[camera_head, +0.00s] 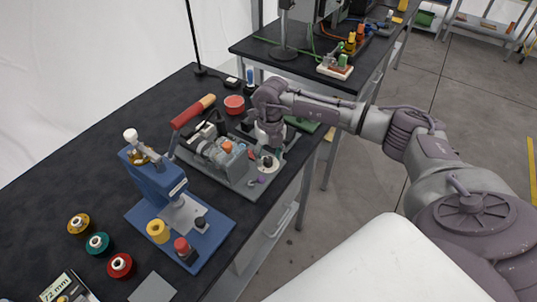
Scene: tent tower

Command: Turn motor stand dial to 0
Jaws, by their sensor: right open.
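The motor stand (247,187) is a grey base on the black table. It carries a motor with orange parts (227,146) and a long lever with a red and orange grip (193,111). A pale round dial (266,166) with a dark knob sits at the stand's right end. My right gripper (268,149) is open and points down just above the dial. It partly covers the dial, and I cannot tell whether the fingers touch the knob or what the dial reads. My left gripper is not in view.
A blue press (150,176) stands in front of the motor stand, with yellow, teal and red spools (97,243) to its left. A red round container (234,104) is behind the stand. A second bench (285,62) stands farther back. The table's left side is mostly clear.

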